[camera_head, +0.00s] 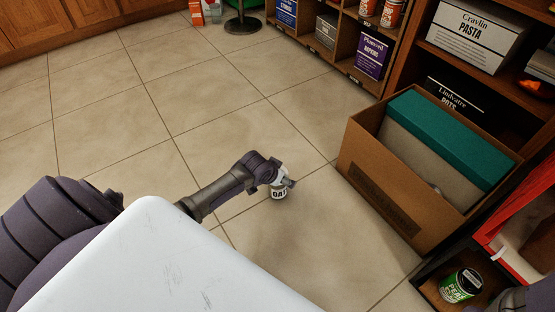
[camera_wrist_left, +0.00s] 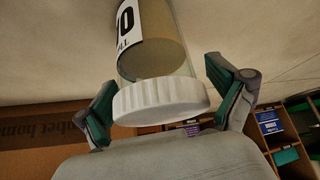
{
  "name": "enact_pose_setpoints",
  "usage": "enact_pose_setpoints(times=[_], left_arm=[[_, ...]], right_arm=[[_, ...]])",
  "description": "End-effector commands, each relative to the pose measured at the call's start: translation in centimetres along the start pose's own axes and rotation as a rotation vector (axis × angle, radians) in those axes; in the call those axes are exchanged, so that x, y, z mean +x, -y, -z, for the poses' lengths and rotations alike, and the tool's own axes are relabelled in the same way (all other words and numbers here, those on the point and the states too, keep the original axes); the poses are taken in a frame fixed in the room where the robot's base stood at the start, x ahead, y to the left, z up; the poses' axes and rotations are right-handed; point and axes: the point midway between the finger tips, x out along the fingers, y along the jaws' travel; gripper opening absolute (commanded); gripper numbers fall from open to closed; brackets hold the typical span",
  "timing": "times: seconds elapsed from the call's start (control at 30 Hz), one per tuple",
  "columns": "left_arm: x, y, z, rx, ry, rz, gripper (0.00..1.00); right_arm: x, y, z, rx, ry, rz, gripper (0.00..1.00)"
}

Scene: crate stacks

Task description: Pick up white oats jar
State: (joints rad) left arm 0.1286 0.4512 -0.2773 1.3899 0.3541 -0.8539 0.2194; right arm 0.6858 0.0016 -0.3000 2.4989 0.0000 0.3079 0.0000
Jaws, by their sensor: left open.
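The white oats jar (camera_head: 279,190) stands on the tiled floor in the head view, with part of its dark lettering showing. My left gripper (camera_head: 282,182) is at its upper part and hides some of it. In the left wrist view the jar's ribbed white lid (camera_wrist_left: 161,98) is nearest the palm, with the clear body and label beyond it. The open fingers of my left gripper (camera_wrist_left: 172,98) stand on either side of the lid, with a gap visible on each side. My right gripper is not seen; only a bit of dark arm shows at the lower right corner.
A cardboard box (camera_head: 385,200) holding teal and grey pieces stands right of the jar. Shelves (camera_head: 345,62) with boxes and cans line the back right. A green can (camera_head: 460,285) sits in a low compartment at lower right. Open tiled floor lies left and behind.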

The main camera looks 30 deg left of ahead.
Motion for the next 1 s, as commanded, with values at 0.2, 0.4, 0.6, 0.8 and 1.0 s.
enact_pose_setpoints(times=[0.2, 0.4, 0.6, 0.8, 1.0], left_arm=[[0.24, -0.02, 0.09, 0.0, 0.0, 0.0, 0.95], [0.23, -0.03, 0.07, 0.0, 0.0, -0.001, 0.77], [0.24, -0.02, 0.05, 0.0, 0.0, 0.0, 0.43], [0.22, -0.02, 0.11, 0.0, -0.002, 0.0, 0.22], [0.1, -0.02, 0.17, 0.0, -0.001, 0.0, 0.22]], right_arm=[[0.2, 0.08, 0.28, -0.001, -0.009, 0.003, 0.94], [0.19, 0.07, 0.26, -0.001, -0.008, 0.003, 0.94], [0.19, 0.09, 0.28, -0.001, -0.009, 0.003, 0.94], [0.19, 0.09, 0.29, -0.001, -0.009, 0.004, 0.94], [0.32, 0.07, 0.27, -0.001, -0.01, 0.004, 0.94]])
